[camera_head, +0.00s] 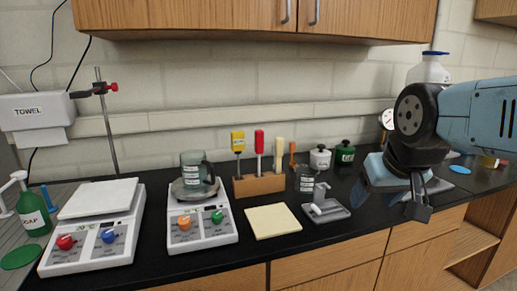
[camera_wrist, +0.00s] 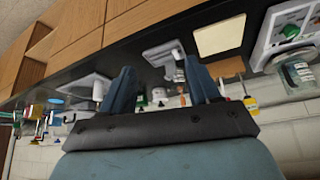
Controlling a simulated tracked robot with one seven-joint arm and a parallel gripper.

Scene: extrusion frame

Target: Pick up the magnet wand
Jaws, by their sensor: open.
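I cannot tell for certain which item is the magnet wand. A wooden block (camera_head: 259,184) on the black counter holds several upright tools: a yellow-topped one (camera_head: 238,143), a red-handled one (camera_head: 259,142) and a cream-handled one (camera_head: 278,152). An orange tool (camera_head: 292,153) stands at its right end. In the wrist view, which is upside down, the block (camera_wrist: 228,68) and the yellow tool (camera_wrist: 250,103) show beyond the right finger. My gripper (camera_head: 398,192) is above the counter, right of the block and apart from it. In the wrist view my gripper (camera_wrist: 163,85) is open, with nothing between its fingers.
A cream pad (camera_head: 272,222) and a grey stand (camera_head: 326,209) lie in front of the block. Jars (camera_head: 320,158) (camera_head: 345,152) stand behind. Wooden cupboards (camera_head: 250,15) hang above.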

